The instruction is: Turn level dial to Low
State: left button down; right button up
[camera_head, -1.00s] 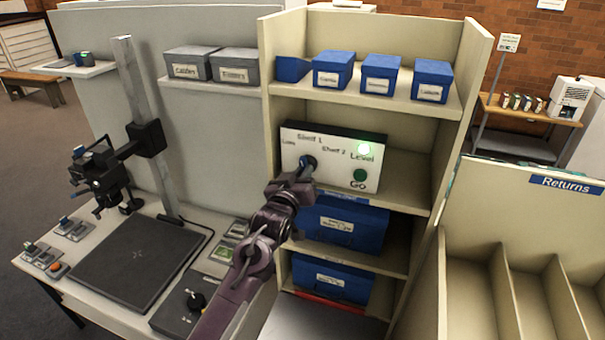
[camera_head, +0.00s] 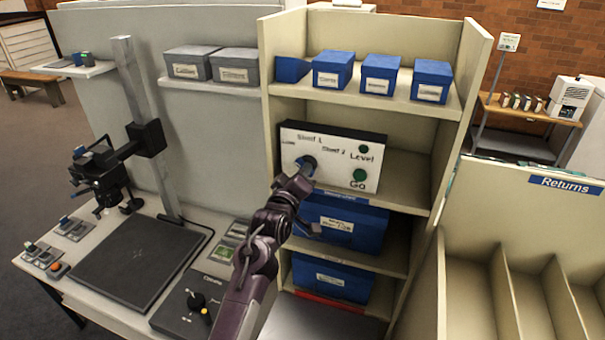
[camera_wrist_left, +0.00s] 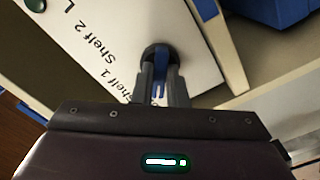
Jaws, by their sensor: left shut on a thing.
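The level panel (camera_head: 343,150) is a white-faced box on the middle shelf, with "Shelf 1", "Shelf 2", a word at the left that looks like "Low", "Level" and "Go" on it. Its dial (camera_head: 307,165) is dark with a blue grip, at the lower left of the face. My left gripper (camera_head: 304,176) is shut on the dial; in the left wrist view the fingers (camera_wrist_left: 161,88) close around the blue grip (camera_wrist_left: 159,58). The fingers partly hide the dial, so its pointing is unclear. The green Go button (camera_head: 359,175) and an unlit green lamp (camera_head: 364,149) are at the right. My right gripper is not in view.
Blue boxes (camera_head: 380,74) stand on the shelf above, and larger blue boxes (camera_head: 345,221) on the shelves below. Shelf walls (camera_head: 453,110) flank the panel. A copy stand with a black baseboard (camera_head: 135,260) is at the left, and a Returns rack (camera_head: 520,215) at the right.

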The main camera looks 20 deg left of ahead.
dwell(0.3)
pick_arm(q)
jog(key=c, duration=1.4)
grip_release()
jog(key=shift+c, duration=0.2)
jog(key=s+b, duration=0.2)
jog(key=s, duration=0.5)
jog(key=shift+s+a+b, duration=0.15)
jog(key=shift+s+b, duration=0.25)
